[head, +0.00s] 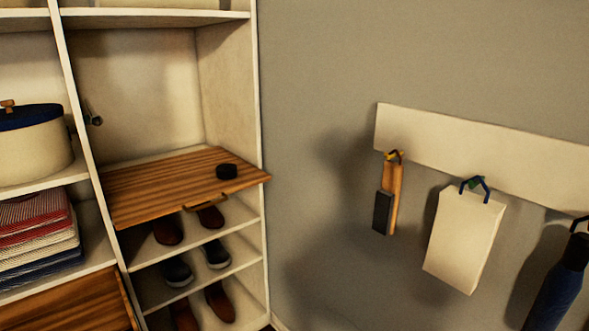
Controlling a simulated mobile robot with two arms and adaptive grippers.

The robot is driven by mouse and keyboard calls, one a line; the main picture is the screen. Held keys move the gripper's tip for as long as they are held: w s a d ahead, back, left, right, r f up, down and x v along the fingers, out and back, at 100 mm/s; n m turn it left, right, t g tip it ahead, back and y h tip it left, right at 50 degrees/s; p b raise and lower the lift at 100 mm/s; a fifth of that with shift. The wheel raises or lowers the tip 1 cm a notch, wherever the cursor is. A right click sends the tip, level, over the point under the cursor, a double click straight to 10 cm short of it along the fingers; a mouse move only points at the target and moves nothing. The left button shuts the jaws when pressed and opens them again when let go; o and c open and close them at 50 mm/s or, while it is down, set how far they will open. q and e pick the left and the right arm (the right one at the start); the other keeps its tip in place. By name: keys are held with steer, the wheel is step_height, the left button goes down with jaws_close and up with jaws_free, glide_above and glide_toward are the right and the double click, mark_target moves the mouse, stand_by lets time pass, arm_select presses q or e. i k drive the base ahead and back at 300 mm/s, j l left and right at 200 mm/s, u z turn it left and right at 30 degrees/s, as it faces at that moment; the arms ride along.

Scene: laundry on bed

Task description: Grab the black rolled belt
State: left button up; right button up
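The black rolled belt (227,171) looks like a small dark round coil. In the head view it lies on a brown wooden board (155,185) in the shelf unit, near the board's right front corner. Nothing touches it from above. Neither of my grippers shows in the head view.
Shoes (178,271) stand on slanted shelves below the board. Folded striped cloths (38,240) and a cream basket with a blue lid (32,146) are at left. A white bag (464,238), a brush (387,200) and a dark blue umbrella (560,280) hang from a wall rail (480,150).

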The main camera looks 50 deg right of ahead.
mark_target(226, 171)
steer(key=z, duration=1.2)
steer(key=i+z, duration=0.1)
steer(key=i, duration=0.45)
